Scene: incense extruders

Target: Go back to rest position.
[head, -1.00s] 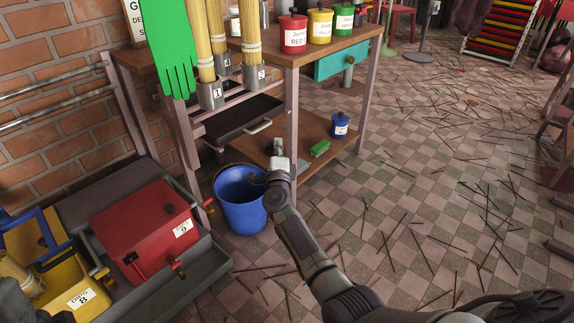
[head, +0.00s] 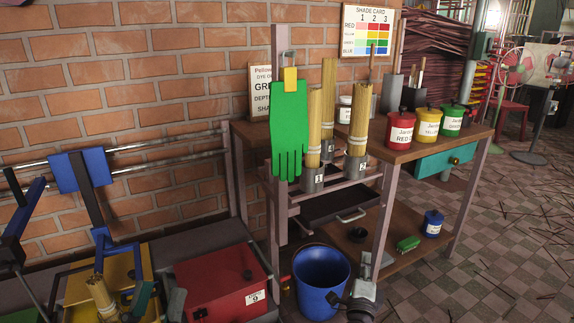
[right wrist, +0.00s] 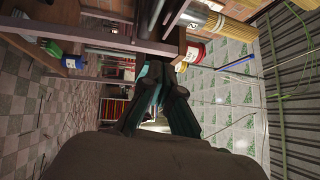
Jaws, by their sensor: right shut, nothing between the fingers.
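My left gripper (head: 160,298) is at the lower left of the head view, its two dark teal fingers apart, in front of the yellow box and the red box. Nothing shows between them. My right gripper (head: 365,264) is in front of the workbench, just right of the blue bucket; my own arm partly hides it there. In the right wrist view my right gripper (right wrist: 163,85) has its dark teal fingers shut and empty.
The blue bucket (head: 321,285) stands on the floor beside the workbench (head: 400,150). A red box (head: 215,285) and a yellow box (head: 80,285) stand at left. A green glove (head: 290,130) hangs on a post by incense bundles. Sticks litter the floor at right.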

